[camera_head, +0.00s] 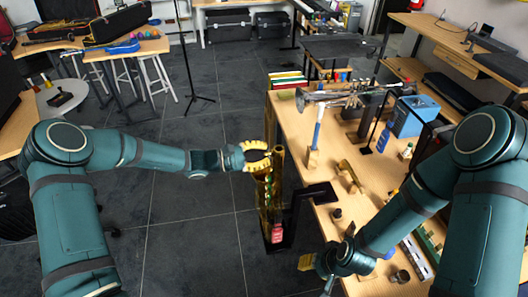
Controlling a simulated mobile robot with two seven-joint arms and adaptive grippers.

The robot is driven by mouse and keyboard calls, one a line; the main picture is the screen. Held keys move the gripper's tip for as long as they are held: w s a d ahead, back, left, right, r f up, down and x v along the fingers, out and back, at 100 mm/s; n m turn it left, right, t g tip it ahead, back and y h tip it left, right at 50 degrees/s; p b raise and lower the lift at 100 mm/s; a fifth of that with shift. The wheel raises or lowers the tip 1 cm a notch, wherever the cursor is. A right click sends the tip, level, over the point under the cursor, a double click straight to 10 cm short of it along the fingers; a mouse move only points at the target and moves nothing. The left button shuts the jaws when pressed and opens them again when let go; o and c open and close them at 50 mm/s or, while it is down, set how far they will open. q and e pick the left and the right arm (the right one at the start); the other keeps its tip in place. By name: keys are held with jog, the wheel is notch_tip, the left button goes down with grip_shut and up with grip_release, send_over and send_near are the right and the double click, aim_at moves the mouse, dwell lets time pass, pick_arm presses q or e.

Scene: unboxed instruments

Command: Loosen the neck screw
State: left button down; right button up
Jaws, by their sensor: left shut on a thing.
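A brass saxophone (264,193) stands upright in a dark stand beside the left edge of the workbench. My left gripper (258,157) reaches in from the left and is shut at the saxophone's top end. Its yellow fingers cover the neck area, so the neck screw is hidden and I cannot tell exactly which part is held. My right gripper (308,262) is low, at the near left edge of the bench, apart from the saxophone. Only part of its yellow fingers shows, and I cannot tell whether they are open.
The wooden workbench (290,125) holds a silver trumpet (345,97), a blue box (411,117), a blue-handled tool (317,130) and small brass parts. A black bracket (313,193) juts from the bench near the saxophone. A thin stand (187,60) rises behind. The floor left of the saxophone is clear.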

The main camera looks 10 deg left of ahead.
dwell(0.4)
pick_arm(q)
jog(key=c, duration=0.9)
grip_release()
jog(key=shift+o, duration=0.2)
jog(key=shift+a, duration=0.1)
jog(key=v, duration=1.1)
jog(key=shift+a, duration=0.35)
jog(key=shift+s, duration=0.2)
